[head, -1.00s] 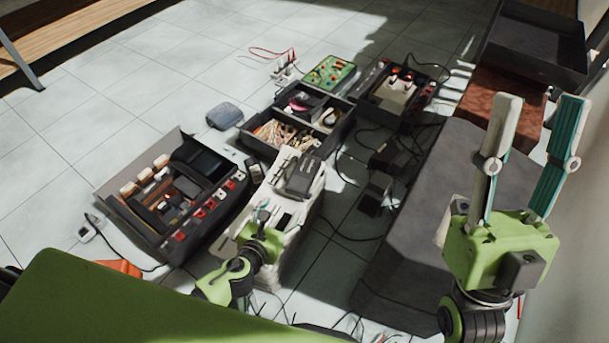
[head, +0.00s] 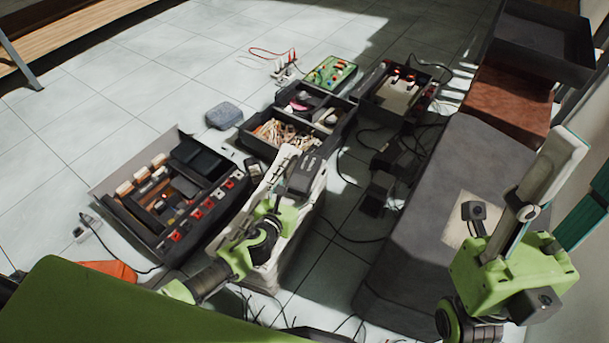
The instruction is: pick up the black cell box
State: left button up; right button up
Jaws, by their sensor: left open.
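A black box (head: 304,177), which looks like the black cell box, sits on top of a pale upright case (head: 292,235) near the middle of the head view. My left gripper (head: 284,160) comes in from the lower left and is open. One pale finger shows close along the left side of the black box; I cannot tell whether it touches. The other finger is hard to make out. My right gripper (head: 582,168) is at the right with its pale and teal fingers spread and empty. The teal finger is partly cut off by the picture edge.
A toolbox with red switches (head: 180,195) lies left, a divided tray (head: 262,150) and a box of gear (head: 405,90) behind. A long grey block (head: 420,230) carries a beige sheet and small dark device (head: 473,212). Cables cross the tiles. Clear floor lies far left.

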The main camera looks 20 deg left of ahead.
pick_arm(q)
jog(key=c, duration=1.5)
jog(key=shift+r, duration=0.1)
jog(key=shift+r, duration=0.15)
